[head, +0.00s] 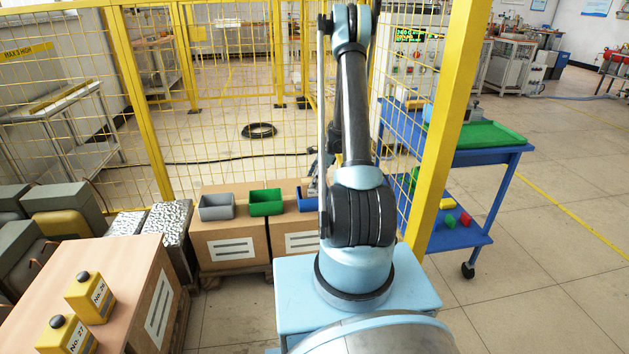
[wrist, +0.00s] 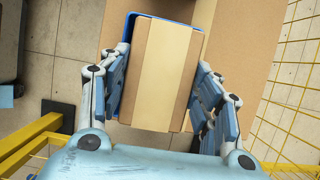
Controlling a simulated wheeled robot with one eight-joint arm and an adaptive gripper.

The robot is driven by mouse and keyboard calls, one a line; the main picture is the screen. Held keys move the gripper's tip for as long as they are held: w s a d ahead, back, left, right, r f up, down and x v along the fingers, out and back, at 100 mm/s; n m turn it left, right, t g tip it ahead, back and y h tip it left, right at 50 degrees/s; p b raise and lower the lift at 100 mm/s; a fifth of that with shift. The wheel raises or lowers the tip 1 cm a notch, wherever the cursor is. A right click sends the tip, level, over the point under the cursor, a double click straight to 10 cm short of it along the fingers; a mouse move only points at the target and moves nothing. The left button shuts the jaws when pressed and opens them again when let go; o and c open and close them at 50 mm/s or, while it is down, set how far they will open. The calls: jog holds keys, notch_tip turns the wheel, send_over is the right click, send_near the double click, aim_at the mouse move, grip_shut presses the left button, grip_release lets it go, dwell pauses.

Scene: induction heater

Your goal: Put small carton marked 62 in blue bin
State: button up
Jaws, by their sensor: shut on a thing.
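A small tan carton (wrist: 160,75) with a paler band along its middle is held between the fingers of my gripper (wrist: 162,64) in the wrist view. No number shows on the face in view. The blue bin (wrist: 129,26) is behind the carton in that view, with only its top and left rim showing. The carton overlaps the bin; I cannot tell how high it is above it or whether it is partly inside. In the head view the blue bin (head: 306,206) is at the right of a row of bins, partly hidden by my arm. The gripper is mostly hidden there.
A green bin (head: 265,203) and a grey bin (head: 216,207) stand left of the blue bin on large cardboard boxes (head: 230,247). Yellow mesh fencing (head: 230,60) rises behind them. A yellow post (head: 452,130) and a blue cart (head: 480,158) are to the right.

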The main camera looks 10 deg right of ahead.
jog(key=o, duration=1.8)
jog(key=v, duration=1.2)
